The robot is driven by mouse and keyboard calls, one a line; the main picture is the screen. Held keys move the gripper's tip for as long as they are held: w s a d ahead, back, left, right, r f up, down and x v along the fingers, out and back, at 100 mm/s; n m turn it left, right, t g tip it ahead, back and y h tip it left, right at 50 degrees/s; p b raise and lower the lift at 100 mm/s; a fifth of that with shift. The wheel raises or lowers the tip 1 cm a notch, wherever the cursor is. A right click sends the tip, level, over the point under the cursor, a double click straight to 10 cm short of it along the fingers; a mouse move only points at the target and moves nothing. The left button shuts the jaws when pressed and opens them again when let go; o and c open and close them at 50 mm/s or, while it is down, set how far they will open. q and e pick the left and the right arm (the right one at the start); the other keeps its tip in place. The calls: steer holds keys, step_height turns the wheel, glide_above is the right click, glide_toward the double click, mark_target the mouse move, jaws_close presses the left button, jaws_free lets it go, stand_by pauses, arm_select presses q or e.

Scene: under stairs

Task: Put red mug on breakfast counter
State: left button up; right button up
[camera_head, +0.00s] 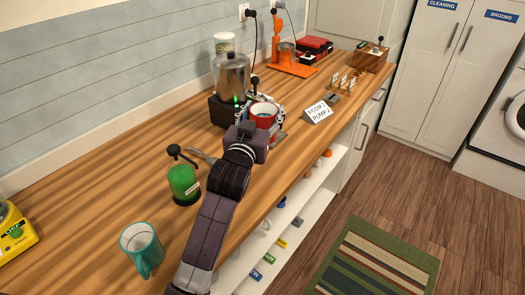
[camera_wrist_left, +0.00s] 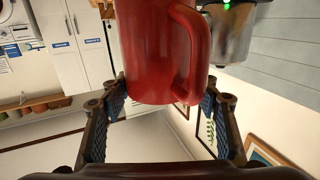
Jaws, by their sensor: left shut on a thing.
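The red mug (camera_head: 263,121) has a pale blue inside and is beside the grinder-like machine on the wooden counter (camera_head: 110,205). My left gripper (camera_head: 266,112) reaches out over the counter and is shut on the mug. In the left wrist view the red mug (camera_wrist_left: 155,60) fills the upper middle, its handle on the right. The fingers of my left gripper (camera_wrist_left: 160,112) stand on either side of it. I cannot tell whether the mug's base touches the counter. My right gripper is not in view.
The machine (camera_head: 232,82) with a green light stands just left of the mug. Bare counter lies left of the green bottle.

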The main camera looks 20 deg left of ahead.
arm_select(q)
step_height(320, 180, down, 8)
steer(key=shift+a+r, duration=0.1)
steer(key=shift+r, duration=0.1)
steer(key=shift+f, duration=0.55)
step_height(320, 180, down, 4)
steer(key=shift+p, duration=0.3)
steer(key=shift+f, duration=0.15)
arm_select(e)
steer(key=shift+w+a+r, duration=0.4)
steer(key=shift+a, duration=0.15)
arm_select(q)
steer(key=shift+f, duration=0.15)
steer(key=o, duration=1.7)
steer(key=shift+f, duration=0.15)
steer(key=shift+o, duration=0.9)
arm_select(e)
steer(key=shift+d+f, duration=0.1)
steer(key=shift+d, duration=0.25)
